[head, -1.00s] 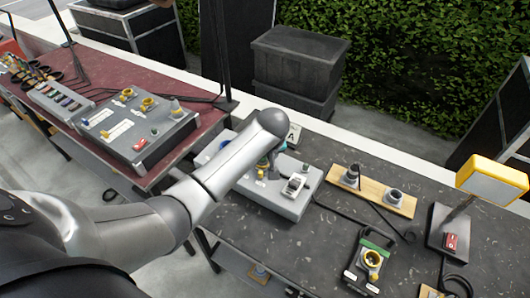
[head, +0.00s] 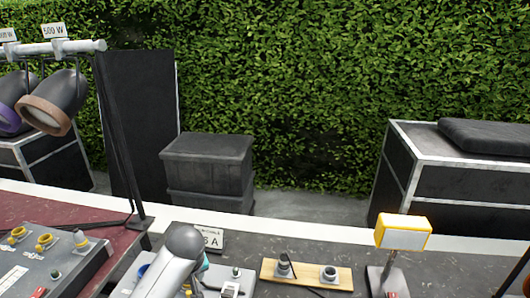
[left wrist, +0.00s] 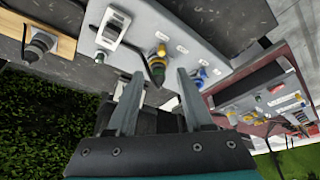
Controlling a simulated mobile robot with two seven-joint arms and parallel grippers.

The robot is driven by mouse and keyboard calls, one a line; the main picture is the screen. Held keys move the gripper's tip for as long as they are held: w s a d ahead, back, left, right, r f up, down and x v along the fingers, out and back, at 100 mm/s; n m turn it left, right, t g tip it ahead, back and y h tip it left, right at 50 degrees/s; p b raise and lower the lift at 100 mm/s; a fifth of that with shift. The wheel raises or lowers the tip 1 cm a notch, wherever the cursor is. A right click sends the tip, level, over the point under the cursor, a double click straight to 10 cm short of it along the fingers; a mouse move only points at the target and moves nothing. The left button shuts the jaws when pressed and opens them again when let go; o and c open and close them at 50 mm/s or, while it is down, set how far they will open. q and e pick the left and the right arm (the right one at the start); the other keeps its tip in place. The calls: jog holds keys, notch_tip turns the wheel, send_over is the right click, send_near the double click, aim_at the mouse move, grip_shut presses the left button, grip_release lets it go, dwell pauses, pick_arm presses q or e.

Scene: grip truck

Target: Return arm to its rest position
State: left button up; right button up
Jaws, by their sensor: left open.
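My left arm (head: 172,268) rises from the bottom edge of the head view, its wrist over the back left of a grey control box (head: 241,273). Its gripper is mostly hidden behind the wrist there. In the left wrist view, my left gripper (left wrist: 157,88) is open, with two separate grey fingers and nothing seen held between them. The grey box (left wrist: 185,25) lies beyond the fingers, with a yellow-ringed connector (left wrist: 158,62) and a blue connector (left wrist: 201,73) near the fingertips. I cannot tell whether the fingers touch anything. My right gripper is not in view.
A wooden strip with two sockets (head: 305,275) and a yellow lamp (head: 403,233) are right of the arm. A grey panel (head: 50,262) is on the red table at left. Hanging lamps (head: 52,102) are upper left. Black cases (head: 207,165) stand behind the tables, before a hedge.

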pick_arm(q)
jog(key=s+d+m+h, duration=0.1)
jog(key=s+d+m, duration=0.3)
jog(key=s, duration=0.9)
jog(key=s+d+m+h, duration=0.25)
jog(key=s+m, duration=0.25)
jog(key=s, duration=0.7)
notch_tip(320, 180, down, 34)
jog(key=s+g+b, duration=0.1)
jog(key=s+b, duration=0.2)
jog(key=b, duration=0.9)
jog(key=s+a+f+b, duration=0.1)
jog(key=s+f+b, duration=0.4)
jog(key=f, duration=0.7)
jog(key=s+a+f+g+b, duration=0.1)
jog(key=s+f+b, duration=0.4)
jog(key=s+f, duration=0.5)
jog(key=shift+a+f+m+g+y, duration=0.3)
jog(key=shift+f+m+y, duration=0.15)
jog(key=shift+f, duration=0.45)
